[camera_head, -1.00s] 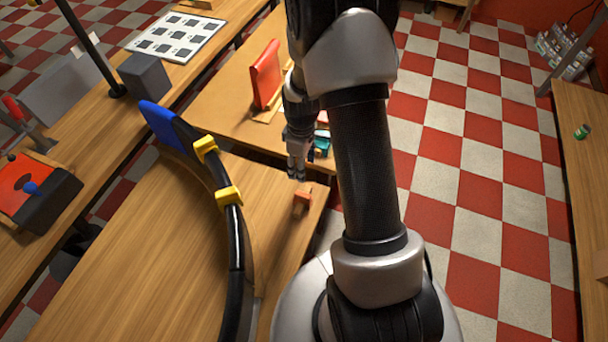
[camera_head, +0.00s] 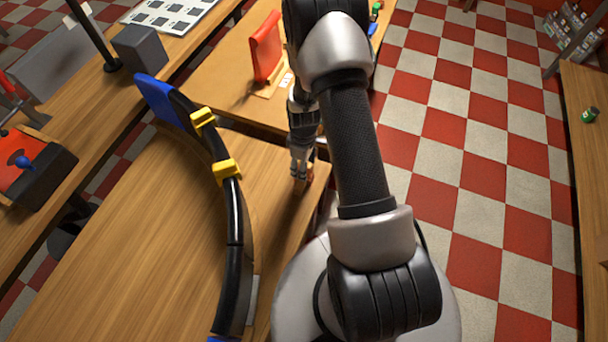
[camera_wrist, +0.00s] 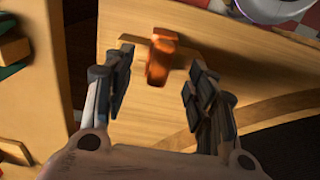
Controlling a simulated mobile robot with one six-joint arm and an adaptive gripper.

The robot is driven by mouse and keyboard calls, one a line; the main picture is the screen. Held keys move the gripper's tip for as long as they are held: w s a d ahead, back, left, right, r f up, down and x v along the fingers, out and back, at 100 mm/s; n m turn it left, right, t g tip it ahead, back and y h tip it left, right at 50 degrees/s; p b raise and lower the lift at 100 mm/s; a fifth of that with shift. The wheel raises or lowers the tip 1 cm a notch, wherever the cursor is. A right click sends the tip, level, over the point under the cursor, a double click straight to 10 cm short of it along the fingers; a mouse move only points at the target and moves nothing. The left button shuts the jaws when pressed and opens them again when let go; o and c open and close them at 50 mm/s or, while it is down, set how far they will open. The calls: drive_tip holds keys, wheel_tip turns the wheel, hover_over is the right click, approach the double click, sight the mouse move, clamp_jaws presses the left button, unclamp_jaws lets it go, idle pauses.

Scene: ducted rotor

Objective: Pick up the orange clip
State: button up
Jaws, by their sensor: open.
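The orange clip (camera_wrist: 160,57) stands on the wooden table near its edge. In the wrist view it lies between and slightly beyond the open fingers of my gripper (camera_wrist: 157,82), with a gap on each side. In the head view my gripper (camera_head: 300,184) points down at the table's right corner, and the clip (camera_head: 309,174) is mostly hidden behind the fingers. The jaws hold nothing.
A curved black duct segment (camera_head: 233,210) with yellow clips (camera_head: 226,168) and a blue end (camera_head: 157,99) stands on the same table, left of my gripper. A second table (camera_head: 215,92) with a red upright piece (camera_head: 266,46) is behind. Bare tabletop lies around the clip.

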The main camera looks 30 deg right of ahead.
wheel_tip(320, 180, down, 4)
drive_tip(key=shift+r+b, duration=0.1)
drive_tip(key=shift+b, duration=0.35)
drive_tip(key=shift+r, duration=0.1)
drive_tip(key=shift+c, duration=0.4)
drive_tip(key=c, duration=1)
drive_tip(key=shift+r, duration=0.1)
drive_tip(key=shift+r+p, duration=4.3)
drive_tip(key=shift+r, duration=8.1)
